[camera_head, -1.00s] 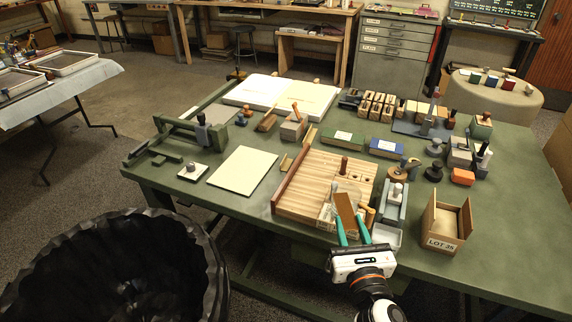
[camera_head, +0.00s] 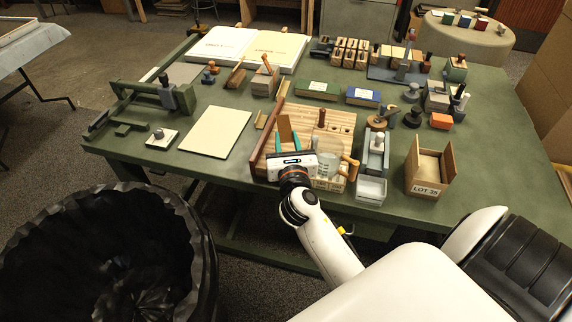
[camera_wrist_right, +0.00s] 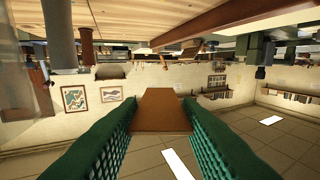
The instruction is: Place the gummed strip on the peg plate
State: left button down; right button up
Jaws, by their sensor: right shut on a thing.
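My right gripper (camera_head: 284,142) has teal fingers and is shut on a flat brown strip, the gummed strip (camera_head: 285,128). The strip stands up from the fingers, over the left part of a striped wooden board (camera_head: 312,118). This board has a brown upright peg (camera_head: 321,118) and small holes, and looks like the peg plate. In the right wrist view the strip (camera_wrist_right: 162,110) lies between the fingers (camera_wrist_right: 161,128), with the board's wood (camera_wrist_right: 215,22) overhead in the upside-down picture. Whether strip and board touch, I cannot tell. My left gripper is not in view.
A dark red rail (camera_head: 268,138) edges the board on the left. A cream sheet (camera_head: 216,131) lies left. A black bin (camera_head: 180,235) stands before the table.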

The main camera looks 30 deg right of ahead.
notch_tip(320, 180, down, 4)
jog(key=shift+r+b, duration=0.1)
jog(key=shift+b, duration=0.5)
notch_tip(320, 180, down, 4)
jog(key=shift+r+b, duration=0.1)
jog(key=shift+b, duration=1.05)
